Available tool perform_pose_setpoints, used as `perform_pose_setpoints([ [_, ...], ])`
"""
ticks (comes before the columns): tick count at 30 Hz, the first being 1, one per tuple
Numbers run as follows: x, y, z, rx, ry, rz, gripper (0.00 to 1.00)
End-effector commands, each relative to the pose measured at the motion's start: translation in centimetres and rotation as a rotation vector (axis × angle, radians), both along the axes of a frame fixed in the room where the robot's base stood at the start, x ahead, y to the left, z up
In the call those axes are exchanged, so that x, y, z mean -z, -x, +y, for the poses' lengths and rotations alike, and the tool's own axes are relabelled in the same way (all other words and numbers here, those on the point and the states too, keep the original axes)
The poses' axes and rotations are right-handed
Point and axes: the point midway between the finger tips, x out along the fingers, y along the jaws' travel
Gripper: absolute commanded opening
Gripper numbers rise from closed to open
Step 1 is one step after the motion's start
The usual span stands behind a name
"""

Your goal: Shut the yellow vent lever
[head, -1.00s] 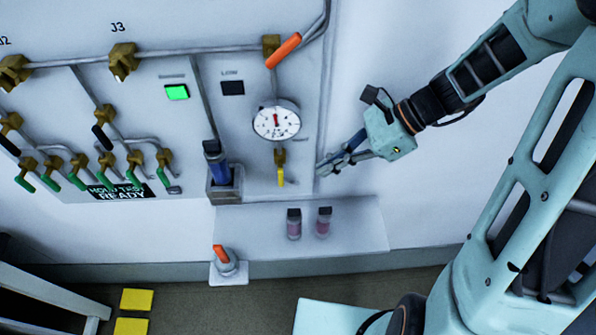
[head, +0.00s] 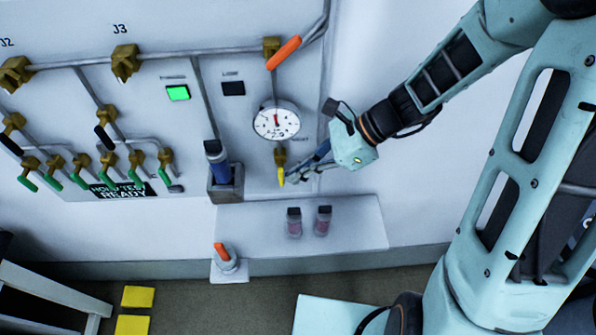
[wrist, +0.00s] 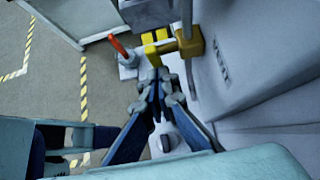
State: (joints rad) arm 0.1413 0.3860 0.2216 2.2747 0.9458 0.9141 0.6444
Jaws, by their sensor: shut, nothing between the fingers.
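The yellow vent lever (head: 281,177) hangs down from a small brass valve (head: 280,155) under the round gauge (head: 276,121). In the wrist view the yellow lever (wrist: 155,47) sticks out from the brass valve body (wrist: 189,42), beside the "VENT" lettering on the panel. My gripper (head: 289,178) is shut and empty, just right of the lever at about its lower end. In the wrist view the closed fingertips (wrist: 157,76) sit right by the lever; I cannot tell whether they touch it.
Two small capped vials (head: 294,222) stand on the shelf (head: 355,215) below. A blue, dark-capped cylinder (head: 217,165) sits in a holder left of the lever. An orange-handled valve (head: 224,257) is lower left, and another orange lever (head: 284,51) is above. The wall at right is clear.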

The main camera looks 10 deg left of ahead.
Motion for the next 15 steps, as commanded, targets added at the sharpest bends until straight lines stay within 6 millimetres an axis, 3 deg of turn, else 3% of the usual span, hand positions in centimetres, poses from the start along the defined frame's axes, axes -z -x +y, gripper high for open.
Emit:
perform_pose_setpoints([
  [15, 0.48, -0.01, 0.08, 0.001, -0.087, 0.021, 0.00],
])
